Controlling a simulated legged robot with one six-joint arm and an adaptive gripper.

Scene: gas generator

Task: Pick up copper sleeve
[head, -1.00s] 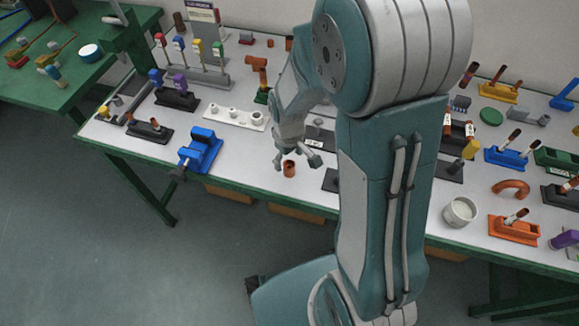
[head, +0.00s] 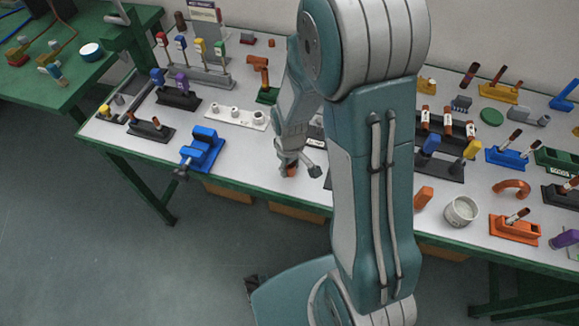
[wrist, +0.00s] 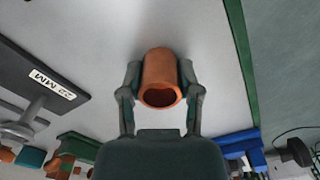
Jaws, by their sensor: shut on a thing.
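The copper sleeve (wrist: 161,70) is a short orange-brown tube with an open end, between the fingers in the wrist view. My gripper (wrist: 160,88) is shut on it, one finger against each side. In the head view my gripper (head: 290,168) points down at the front part of the white table, and only a small part of the sleeve (head: 292,171) shows between the fingers. I cannot tell whether the sleeve still touches the table top.
A blue vise (head: 203,149) stands to the left near the table's front edge. A white block with round fittings (head: 234,117) lies behind it. A black stand labelled 22 MM (wrist: 45,88) is beside the sleeve in the wrist view. The white tabletop (wrist: 205,35) around the sleeve is clear.

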